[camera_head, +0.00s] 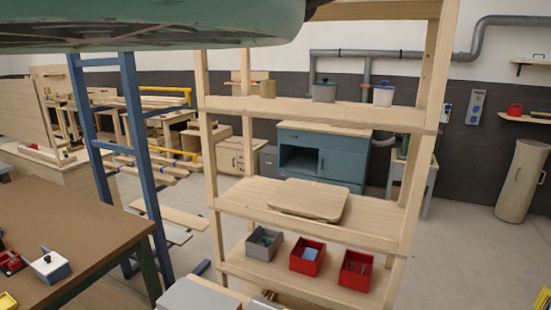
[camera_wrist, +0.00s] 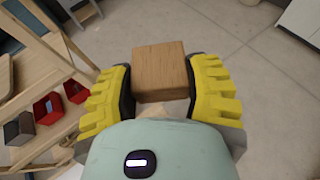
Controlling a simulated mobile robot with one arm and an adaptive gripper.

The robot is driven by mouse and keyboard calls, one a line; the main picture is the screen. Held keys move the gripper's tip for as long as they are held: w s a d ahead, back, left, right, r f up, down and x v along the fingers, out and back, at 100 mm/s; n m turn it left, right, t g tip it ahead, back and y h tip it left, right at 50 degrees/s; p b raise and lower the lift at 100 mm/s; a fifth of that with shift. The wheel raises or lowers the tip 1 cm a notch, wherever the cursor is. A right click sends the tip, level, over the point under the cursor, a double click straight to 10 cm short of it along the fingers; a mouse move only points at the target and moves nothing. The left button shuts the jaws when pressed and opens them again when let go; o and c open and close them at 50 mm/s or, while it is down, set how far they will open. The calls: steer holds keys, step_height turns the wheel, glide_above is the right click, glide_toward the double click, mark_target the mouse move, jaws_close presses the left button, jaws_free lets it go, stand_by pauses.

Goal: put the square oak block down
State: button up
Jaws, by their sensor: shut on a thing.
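The square oak block (camera_wrist: 162,68) is a brown wooden block in the wrist view. My gripper (camera_wrist: 160,88) has yellow ribbed fingers with dark inner pads, one on each side of the block. It is shut on the block and holds it over the grey floor. The gripper and the block do not show in the head view; only a pale green part of my own arm crosses the top left there.
A wooden shelf unit (camera_head: 322,234) stands ahead, with a flat board (camera_head: 308,200) on its middle shelf. Its lower shelf holds a grey bin (camera_head: 263,245) and red bins (camera_head: 307,257). A brown table (camera_head: 85,222) is at left, beside a blue ladder-like frame (camera_head: 137,150).

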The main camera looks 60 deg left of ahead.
step_height(320, 180, up, 27)
steer(key=p, duration=2.5)
